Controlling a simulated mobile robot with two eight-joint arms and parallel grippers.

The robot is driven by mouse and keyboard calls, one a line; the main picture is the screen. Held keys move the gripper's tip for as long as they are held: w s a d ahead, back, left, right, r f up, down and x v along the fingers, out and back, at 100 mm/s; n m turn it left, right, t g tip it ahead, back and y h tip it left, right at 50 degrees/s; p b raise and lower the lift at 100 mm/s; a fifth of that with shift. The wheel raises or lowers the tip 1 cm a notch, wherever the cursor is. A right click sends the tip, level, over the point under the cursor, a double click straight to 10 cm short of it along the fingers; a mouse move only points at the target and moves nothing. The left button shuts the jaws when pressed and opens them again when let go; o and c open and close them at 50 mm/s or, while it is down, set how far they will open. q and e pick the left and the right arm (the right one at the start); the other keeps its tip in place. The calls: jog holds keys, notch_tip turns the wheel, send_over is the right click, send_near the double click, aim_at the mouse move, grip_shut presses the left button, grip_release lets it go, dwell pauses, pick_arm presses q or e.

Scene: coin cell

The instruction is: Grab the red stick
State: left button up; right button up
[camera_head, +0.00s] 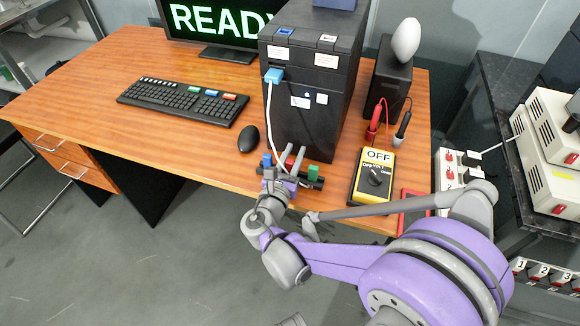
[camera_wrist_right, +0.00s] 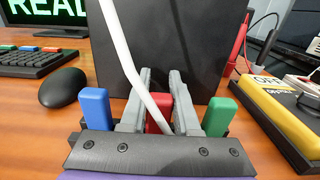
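The red stick (camera_head: 289,162) stands in a black holder (camera_head: 319,184) at the front edge of the wooden desk, between a blue stick (camera_head: 267,160) and a green stick (camera_head: 313,172). My right gripper (camera_head: 292,153) is over the holder, with one finger on each side of the red stick. In the right wrist view the red stick (camera_wrist_right: 158,116) shows between the spread fingers (camera_wrist_right: 161,73), partly covered by a white cable. The fingers look open; I cannot tell whether either touches the stick. My left gripper is not in view.
A black computer tower (camera_head: 308,75) with a blue plug (camera_head: 274,75) and white cable (camera_head: 268,110) stands right behind the holder. A yellow multimeter (camera_head: 373,176) lies to the right. A mouse (camera_head: 248,139) and keyboard (camera_head: 183,101) lie to the left.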

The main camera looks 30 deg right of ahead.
grip_shut()
jog(key=shift+r, duration=0.1)
